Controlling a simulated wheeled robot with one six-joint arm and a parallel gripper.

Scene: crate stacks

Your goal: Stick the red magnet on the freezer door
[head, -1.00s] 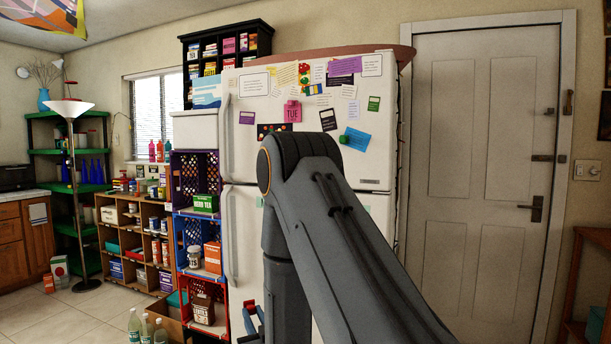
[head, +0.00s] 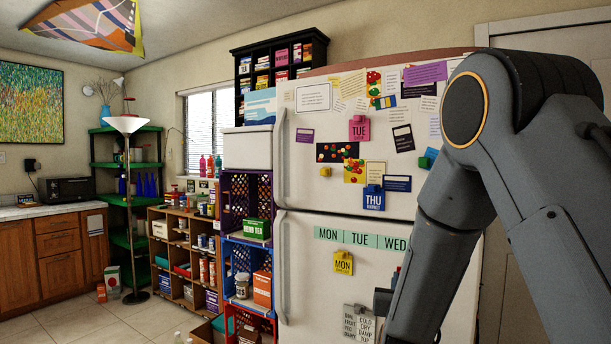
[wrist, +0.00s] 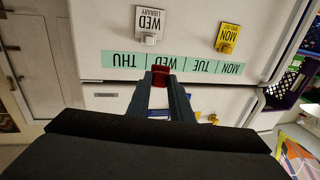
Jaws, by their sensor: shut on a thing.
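The freezer door (head: 300,170) is the upper white door of the fridge in the head view, covered with notes and magnets. In the wrist view, which is upside down, its lower part (wrist: 110,107) shows below the day strip. My gripper (wrist: 160,82) is shut on the small red magnet (wrist: 160,74), held between the fingertips. The magnet overlaps the green MON-TUE-WED-THU strip (wrist: 115,60) in that view; I cannot tell whether it touches the door. In the head view my arm hides most of the gripper.
The lower fridge door (head: 300,270) carries a yellow MON note (head: 343,263) and a grey list (head: 358,322). The wrist view also shows a white WED note (wrist: 150,20). Stacked crates (head: 226,205) stand left of the fridge. A white door (head: 540,35) is at the right.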

